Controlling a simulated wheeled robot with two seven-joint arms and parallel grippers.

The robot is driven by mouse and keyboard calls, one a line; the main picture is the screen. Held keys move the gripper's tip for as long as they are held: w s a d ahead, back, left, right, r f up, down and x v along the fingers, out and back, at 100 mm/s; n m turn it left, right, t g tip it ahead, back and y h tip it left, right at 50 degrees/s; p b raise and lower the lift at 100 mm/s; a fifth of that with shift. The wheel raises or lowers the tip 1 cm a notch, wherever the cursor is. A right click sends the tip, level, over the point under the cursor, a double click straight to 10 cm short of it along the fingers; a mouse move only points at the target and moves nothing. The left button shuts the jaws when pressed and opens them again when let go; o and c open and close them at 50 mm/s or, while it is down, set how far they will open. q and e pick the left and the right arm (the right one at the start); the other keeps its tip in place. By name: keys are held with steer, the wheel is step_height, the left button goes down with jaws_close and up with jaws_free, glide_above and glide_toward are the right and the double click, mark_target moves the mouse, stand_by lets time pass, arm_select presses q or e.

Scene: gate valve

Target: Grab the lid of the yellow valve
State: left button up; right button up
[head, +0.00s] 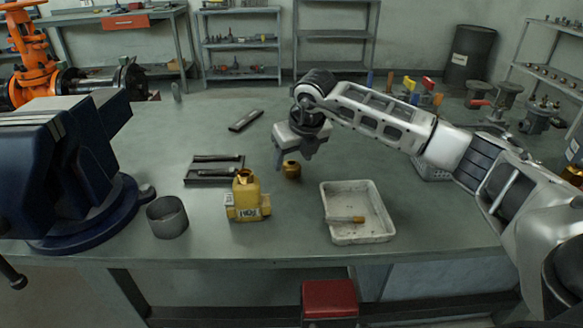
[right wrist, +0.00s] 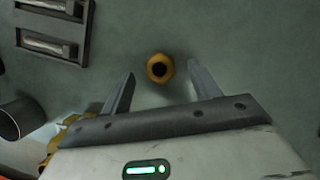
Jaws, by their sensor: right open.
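The yellow valve body (head: 246,198) stands upright on the workbench, left of the white tray. Its lid, a small brass-yellow nut-like piece (head: 291,169), sits apart on the bench behind and to the right of the body. In the right wrist view the lid (right wrist: 160,68) shows as a hexagonal ring with a dark centre. My right gripper (head: 295,160) is open above the bench at the lid. In the right wrist view its two fingers (right wrist: 158,82) point to either side of the lid, with gaps on both sides. My left gripper is not in view.
A blue vise (head: 70,170) and a grey metal ring (head: 167,217) stand to the left. A dark tray with bolts (head: 214,170) lies behind the valve. A white tray (head: 358,228) is at the front right. Several tools and valves stand at the back right.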

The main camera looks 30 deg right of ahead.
steer(key=shift+x, duration=1.2)
steer(key=c, duration=1.1)
steer(key=shift+r, duration=0.1)
